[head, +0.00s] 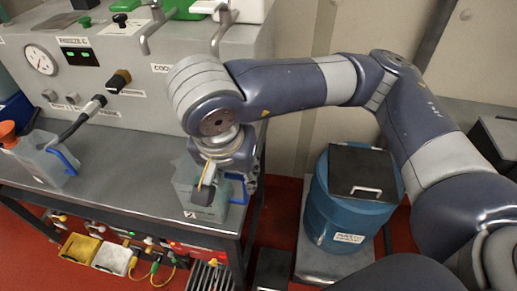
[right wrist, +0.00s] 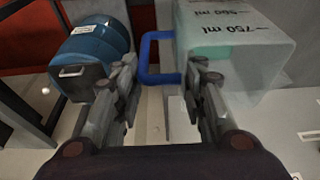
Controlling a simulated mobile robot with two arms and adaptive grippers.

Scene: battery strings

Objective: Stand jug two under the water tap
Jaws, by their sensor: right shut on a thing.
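A clear grey jug (head: 190,196) with a blue handle stands or hangs at the right end of the steel bench; I cannot tell if its base touches. My right gripper (head: 236,178) is over its handle side and shut on it. In the right wrist view the blue handle (right wrist: 148,58) is between the fingers (right wrist: 163,88), and the jug (right wrist: 240,50) shows volume marks. A second jug (head: 42,160) with a blue handle stands at the left. Two metal taps, one at left (head: 156,28) and one at right (head: 223,28), project from the panel. My left gripper is out of view.
The bench top (head: 125,172) between the jugs is clear. A blue drum (head: 350,205) with a black lid stands right of the bench. Coloured boxes (head: 112,258) sit below.

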